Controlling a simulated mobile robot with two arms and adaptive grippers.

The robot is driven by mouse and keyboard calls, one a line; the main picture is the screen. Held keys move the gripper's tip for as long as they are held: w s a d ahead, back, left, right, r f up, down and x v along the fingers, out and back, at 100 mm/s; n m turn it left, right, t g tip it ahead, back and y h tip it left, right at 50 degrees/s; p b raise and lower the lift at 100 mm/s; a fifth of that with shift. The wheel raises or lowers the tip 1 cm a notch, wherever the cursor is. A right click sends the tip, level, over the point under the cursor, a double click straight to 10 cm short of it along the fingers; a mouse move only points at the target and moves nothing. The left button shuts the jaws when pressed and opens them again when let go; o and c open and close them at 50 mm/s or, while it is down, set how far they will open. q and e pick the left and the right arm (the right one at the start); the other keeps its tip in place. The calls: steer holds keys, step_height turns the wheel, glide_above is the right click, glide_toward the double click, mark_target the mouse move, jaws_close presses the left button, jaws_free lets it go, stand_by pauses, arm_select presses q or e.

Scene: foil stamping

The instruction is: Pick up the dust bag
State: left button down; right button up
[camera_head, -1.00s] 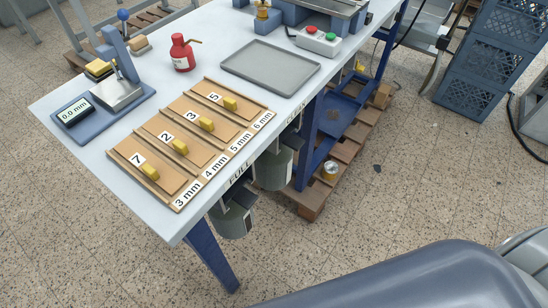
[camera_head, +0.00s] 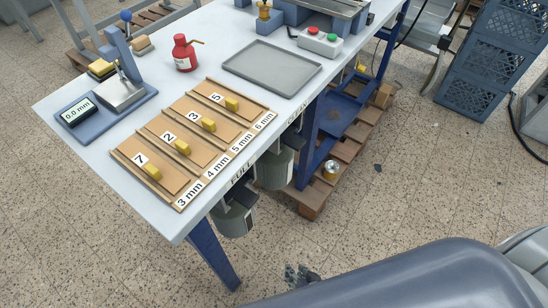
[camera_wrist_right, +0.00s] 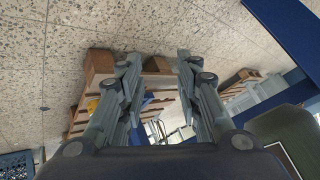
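Two grey-green containers hang under the front edge of the table, below the words FULL and a partly readable second label. One container (camera_head: 236,217) is under FULL and the other (camera_head: 274,168) is farther back; I cannot tell which is the dust bag. My right gripper (camera_head: 298,274) shows at the bottom of the head view, low in front of the table and clear of both containers. In the right wrist view the right gripper (camera_wrist_right: 155,62) has its fingers apart with nothing between them. A dark green surface (camera_wrist_right: 288,130) with a pale-edged panel is at the right there. My left gripper is not in view.
The table (camera_head: 85,130) has blue legs (camera_head: 212,252). A wooden pallet (camera_head: 335,168) with a metal can (camera_head: 331,169) lies beneath it. Blue crates (camera_head: 490,60) stand at the back right. The speckled floor in front of the table is mostly clear.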

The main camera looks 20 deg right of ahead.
steer(key=w+a+r+m+t, duration=0.2)
steer(key=w+r+m+t, duration=0.4)
steer(key=w+r, duration=0.8)
steer(key=m+t+h+p, duration=0.1)
steer(key=m+t+h, duration=0.2)
steer(key=m+h, duration=0.55)
glide_toward(294, 149)
steer(key=m+y, duration=0.2)
steer(key=shift+m, duration=0.35)
steer(key=x, duration=0.8)
steer(key=d+b+x, duration=0.1)
steer(key=x, duration=0.3)
steer(key=shift+s+r, duration=0.2)
steer(key=shift+r, duration=0.05)
jaws_close()
steer(key=shift+r, duration=0.1)
